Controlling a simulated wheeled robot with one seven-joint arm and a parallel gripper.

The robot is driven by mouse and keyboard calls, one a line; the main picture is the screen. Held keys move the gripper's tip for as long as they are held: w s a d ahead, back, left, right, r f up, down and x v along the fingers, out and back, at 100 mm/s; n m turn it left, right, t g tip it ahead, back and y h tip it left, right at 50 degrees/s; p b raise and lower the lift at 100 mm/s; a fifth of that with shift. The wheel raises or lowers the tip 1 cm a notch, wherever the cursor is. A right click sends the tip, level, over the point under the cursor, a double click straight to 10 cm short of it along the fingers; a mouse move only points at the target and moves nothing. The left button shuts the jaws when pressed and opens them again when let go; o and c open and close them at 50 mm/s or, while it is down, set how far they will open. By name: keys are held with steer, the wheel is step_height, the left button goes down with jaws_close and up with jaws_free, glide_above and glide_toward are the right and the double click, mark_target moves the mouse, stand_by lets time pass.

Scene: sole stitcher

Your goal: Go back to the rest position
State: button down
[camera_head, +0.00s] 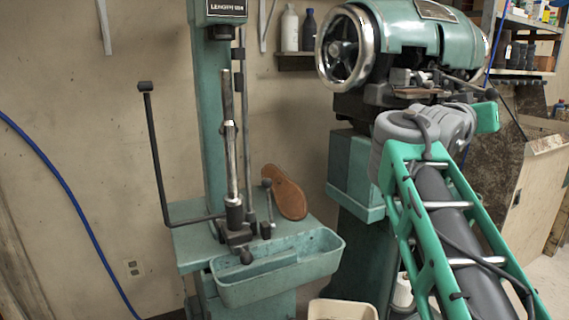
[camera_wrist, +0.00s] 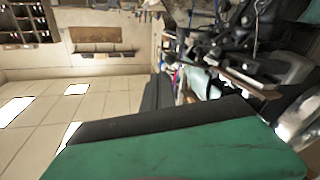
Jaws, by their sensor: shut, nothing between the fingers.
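My arm enters the head view from the lower right and reaches up to its grey wrist joints in front of the green stitching machine (camera_head: 410,35). My gripper's fingers are not clear in the head view. In the wrist view, my gripper (camera_wrist: 158,88) shows as two dark fingers close together beyond a green body, shut with nothing seen between them. The wrist view lies on its side and shows wall, ceiling and machine parts behind the fingers. A brown sole (camera_head: 285,192) stands on the green pedestal machine (camera_head: 213,130), apart from my arm.
A green tray (camera_head: 278,270) is on the pedestal machine's front, with a cream bin (camera_head: 342,310) below. A black bent lever (camera_head: 156,150) sticks out left. Bottles (camera_head: 290,28) stand on a wall shelf. A blue hose (camera_head: 75,200) hangs at left. A wooden cabinet (camera_head: 535,200) stands right.

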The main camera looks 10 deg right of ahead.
steer(key=a+f+n+y+p, duration=0.3)
steer(key=a+f+y+p, duration=0.3)
steer(key=a+p, duration=0.3)
steer(key=a+f+n+y+p, duration=0.3)
steer(key=a+f+y+p, duration=0.2)
steer(key=a+p, duration=0.4)
steer(key=s+a+f+n+g+y+p, duration=0.1)
steer(key=s+a+f+g+y+p, duration=0.1)
steer(key=s+a+f, duration=0.3)
steer(key=s+a+f+n+g+y+p, duration=0.1)
steer(key=s+a+f+g+p, duration=0.3)
steer(key=s+a, duration=0.5)
steer(key=shift+s+f+g+y+p, duration=0.3)
steer(key=shift+s+f+y, duration=0.5)
steer(key=shift+f, duration=0.1)
